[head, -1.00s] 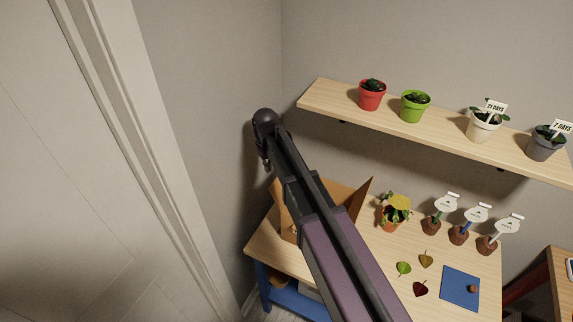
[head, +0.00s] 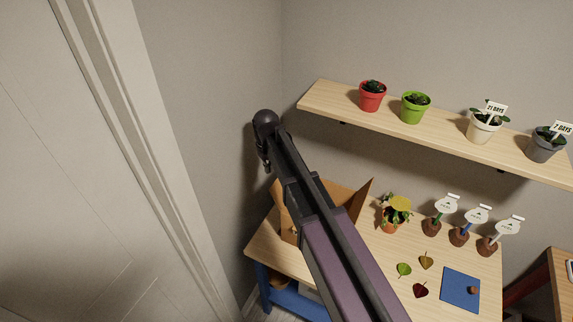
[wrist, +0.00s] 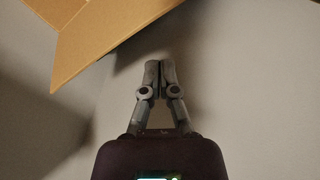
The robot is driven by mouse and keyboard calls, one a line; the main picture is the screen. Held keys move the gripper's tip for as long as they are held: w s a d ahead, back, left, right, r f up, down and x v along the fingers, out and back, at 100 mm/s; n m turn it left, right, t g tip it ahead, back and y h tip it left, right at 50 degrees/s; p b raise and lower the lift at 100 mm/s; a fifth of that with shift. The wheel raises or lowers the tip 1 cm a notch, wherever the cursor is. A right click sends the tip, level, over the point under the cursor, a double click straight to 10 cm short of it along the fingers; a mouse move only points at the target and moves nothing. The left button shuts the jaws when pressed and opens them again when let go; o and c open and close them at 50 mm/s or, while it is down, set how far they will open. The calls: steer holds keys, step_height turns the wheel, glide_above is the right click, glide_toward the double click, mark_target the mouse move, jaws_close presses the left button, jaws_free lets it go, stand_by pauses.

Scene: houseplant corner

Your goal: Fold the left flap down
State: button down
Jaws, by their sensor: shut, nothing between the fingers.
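An open cardboard box stands on the table, mostly hidden behind my arm in the head view. Its left flap (head: 281,207) sticks up at the box's left side. Its right flap (head: 361,199) sticks up and out on the other side. In the wrist view a large cardboard panel (wrist: 90,40) fills the top left; I cannot tell for certain which flap it is. My gripper (wrist: 160,66) is shut and empty, with its fingertips just below the cardboard edge and seemingly apart from it. In the head view my gripper is at the left, above the box, against the grey wall.
The wooden table (head: 375,270) also holds a potted plant with a yellow top (head: 396,211), several loose leaves, a blue mat (head: 460,288) and small pots with white tags. A wall shelf (head: 440,133) with several pots runs above. A white door (head: 90,180) is at left.

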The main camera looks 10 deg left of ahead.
steer(key=shift+f, duration=0.2)
steer(key=shift+f+b, duration=1.5)
steer(key=shift+b, duration=0.2)
steer(key=shift+d, duration=0.2)
steer(key=s+d, duration=0.4)
steer(key=d, duration=0.7)
steer(key=shift+d, duration=0.2)
stand_by(1.5)
stand_by(0.6)
step_height(320, 180, up, 9)
steer(key=p, duration=0.9)
stand_by(0.4)
steer(key=shift+s, duration=0.1)
stand_by(0.6)
